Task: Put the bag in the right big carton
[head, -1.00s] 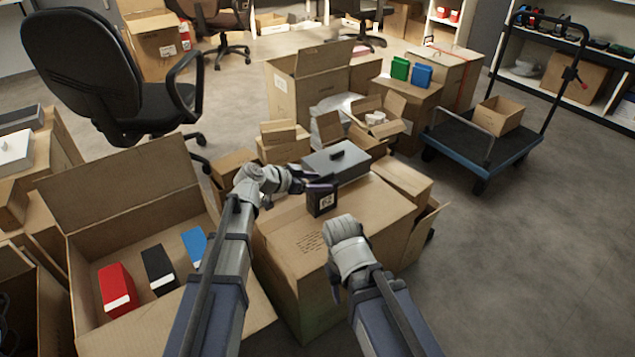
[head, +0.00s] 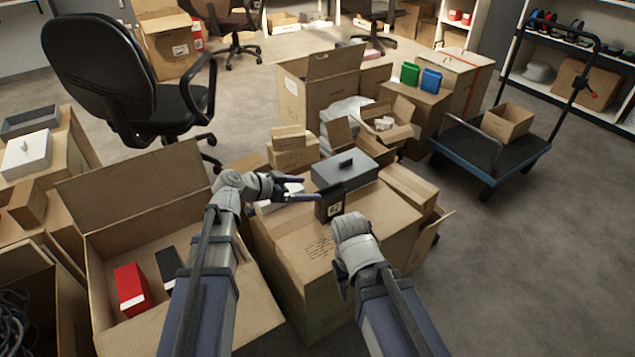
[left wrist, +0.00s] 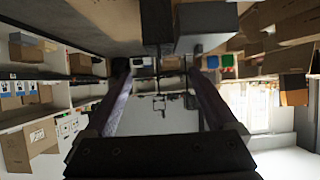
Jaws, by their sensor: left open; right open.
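A whitish, crumpled, bag-like thing (head: 347,108) lies among the small open cartons behind the work area; it is partly hidden. A small black packet with a white label (head: 330,205) stands upright on a big closed carton (head: 325,265); I cannot tell whether it is a bag or a box. My left gripper (head: 316,192) is open and empty, its fingers pointing right just beside the packet. In the left wrist view its two fingers (left wrist: 155,75) stand apart with nothing between them.
A trolley (head: 500,155) stands right. Floor at right is clear.

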